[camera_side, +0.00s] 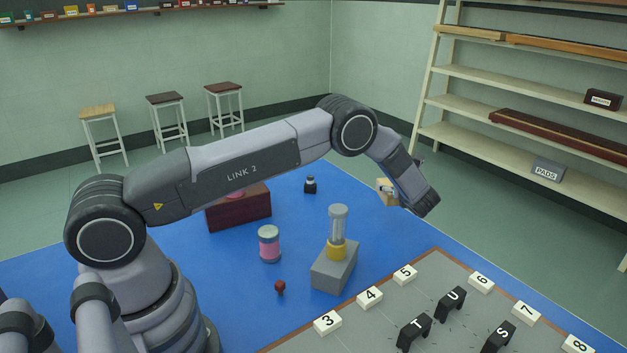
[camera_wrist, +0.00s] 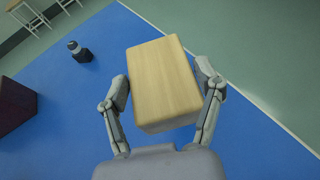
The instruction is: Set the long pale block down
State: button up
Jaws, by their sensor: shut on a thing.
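The long pale block (camera_wrist: 162,82) shows in the wrist view as a pale wooden box with a light grain. My gripper (camera_wrist: 160,95) is shut on it, with one finger on each side. In the side view, a small part of the pale block (camera_side: 384,187) shows past my wrist, over the far right part of the blue mat. My wrist and gripper hide the rest of it there. I cannot tell whether its underside touches the mat.
On the blue mat (camera_side: 300,215) stand a dark red box (camera_side: 240,211), a small dark bottle (camera_side: 310,185), a pink jar (camera_side: 269,244), a grey block (camera_side: 333,271) bearing a glass cylinder, and a red-topped peg (camera_side: 280,287). A grey numbered board (camera_side: 385,318) with lettered black pieces lies in front.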

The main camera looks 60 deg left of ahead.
notch_tip(320, 180, up, 6)
jog(key=shift+f, duration=0.1)
jog(key=s+a+f+m+t+h, duration=0.1)
jog(key=s+a+m+t+h, duration=0.25)
jog(key=s+a, duration=1)
jog(key=f, duration=0.3)
jog(key=d+f, duration=0.1)
jog(key=f, duration=0.2)
jog(key=s+d+f, duration=0.1)
jog(key=f, duration=0.2)
jog(key=shift+s+f, duration=0.1)
jog(key=shift+f, duration=0.25)
jog(key=shift+y, duration=0.25)
jog(key=shift+f, duration=2)
jog(key=o, duration=1.2)
jog(key=shift+f, duration=0.15)
